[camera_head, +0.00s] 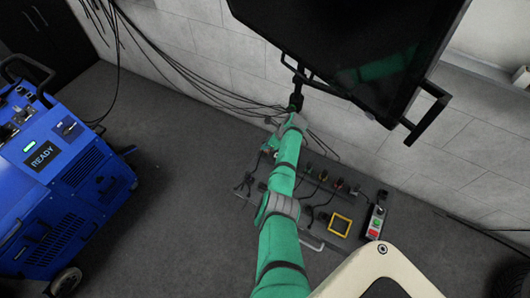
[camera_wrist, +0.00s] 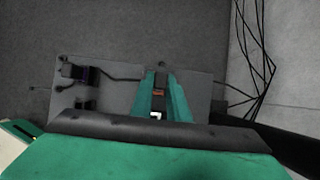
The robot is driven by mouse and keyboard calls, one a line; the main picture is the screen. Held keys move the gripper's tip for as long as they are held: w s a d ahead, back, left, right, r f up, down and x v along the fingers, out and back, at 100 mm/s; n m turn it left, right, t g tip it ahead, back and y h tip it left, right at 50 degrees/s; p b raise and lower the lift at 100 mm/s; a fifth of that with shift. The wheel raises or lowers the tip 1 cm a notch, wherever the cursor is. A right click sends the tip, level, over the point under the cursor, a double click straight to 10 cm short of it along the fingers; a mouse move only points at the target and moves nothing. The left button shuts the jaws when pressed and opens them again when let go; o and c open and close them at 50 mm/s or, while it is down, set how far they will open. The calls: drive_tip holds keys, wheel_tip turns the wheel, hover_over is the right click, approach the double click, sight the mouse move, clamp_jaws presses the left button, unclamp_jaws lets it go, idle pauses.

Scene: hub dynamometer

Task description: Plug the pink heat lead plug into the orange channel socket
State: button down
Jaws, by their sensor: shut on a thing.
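My gripper (camera_wrist: 160,90) points down over the grey panel in the wrist view. Its two green fingers are closed around a small dark piece with an orange-red band (camera_wrist: 158,91) and a pale bit nearer the palm. I cannot make out pink on it, so which plug it is stays unclear. The grey socket panel (camera_wrist: 110,103) lies beneath the fingers; whether the held piece touches it cannot be told. In the head view my arm covers part of the panel (camera_head: 308,236). An orange-topped connector (camera_head: 323,176) stands there; the orange socket cannot be singled out.
The head view shows a yellow frame (camera_head: 341,225), a button box (camera_head: 376,222), a blue READY machine (camera_head: 50,170), a black screen (camera_head: 340,35) and hanging cables.

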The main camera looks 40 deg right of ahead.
drive_tip(key=c, duration=1.6)
unclamp_jaws()
drive_tip(key=v, duration=1)
drive_tip(key=shift+s+d+r, duration=0.1)
drive_tip(key=shift+s+r, duration=0.05)
drive_tip(key=shift+r, duration=0.25)
